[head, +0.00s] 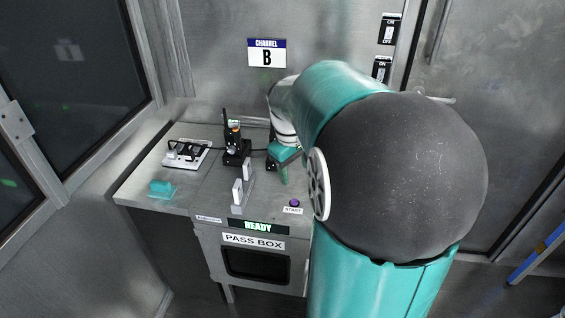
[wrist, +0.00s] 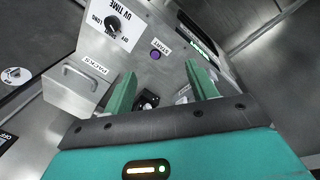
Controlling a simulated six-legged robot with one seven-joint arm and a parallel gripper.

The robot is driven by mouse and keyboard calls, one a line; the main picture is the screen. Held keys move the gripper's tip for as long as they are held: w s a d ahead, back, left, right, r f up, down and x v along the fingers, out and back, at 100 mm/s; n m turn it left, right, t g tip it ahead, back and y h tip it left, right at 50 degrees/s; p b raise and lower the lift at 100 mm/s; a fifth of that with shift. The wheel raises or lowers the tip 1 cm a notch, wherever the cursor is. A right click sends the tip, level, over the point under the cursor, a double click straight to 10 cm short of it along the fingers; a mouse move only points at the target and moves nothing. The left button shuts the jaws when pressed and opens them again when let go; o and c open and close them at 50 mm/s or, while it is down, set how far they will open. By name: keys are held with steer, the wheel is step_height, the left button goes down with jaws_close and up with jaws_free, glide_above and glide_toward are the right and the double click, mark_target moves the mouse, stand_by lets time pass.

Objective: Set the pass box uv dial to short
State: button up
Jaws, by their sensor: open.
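The UV dial is a black round knob (wrist: 112,23) on a white plate marked "UV TIME" (wrist: 125,12), with off, short and long labels, at the top left of the wrist view. Which label its pointer faces is too small to tell. In the head view my arm hides the dial. My gripper (wrist: 162,85) is open and empty, its green fingers apart from the dial. It also shows in the head view (head: 281,168) above the bench top. The pass box (head: 212,240) carries a "READY" display (head: 258,227).
A purple start button (wrist: 155,55) lies near the dial. A metal box with a bar handle (wrist: 80,74) is at the left of the wrist view. In the head view, a black device (head: 236,150), white upright handles (head: 237,192) and a teal block (head: 161,187) occupy the bench.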

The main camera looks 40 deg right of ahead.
steer(key=s+d+f+y, duration=0.15)
steer(key=d+f, duration=0.25)
steer(key=d, duration=0.4)
steer(key=s+d+f+y, duration=0.1)
steer(key=s+d+f, duration=0.15)
steer(key=d, duration=0.55)
steer(key=shift+h, duration=0.25)
steer(key=f, duration=1.4)
steer(key=shift+w+d+f, duration=0.15)
steer(key=shift+w, duration=0.05)
steer(key=c, duration=1)
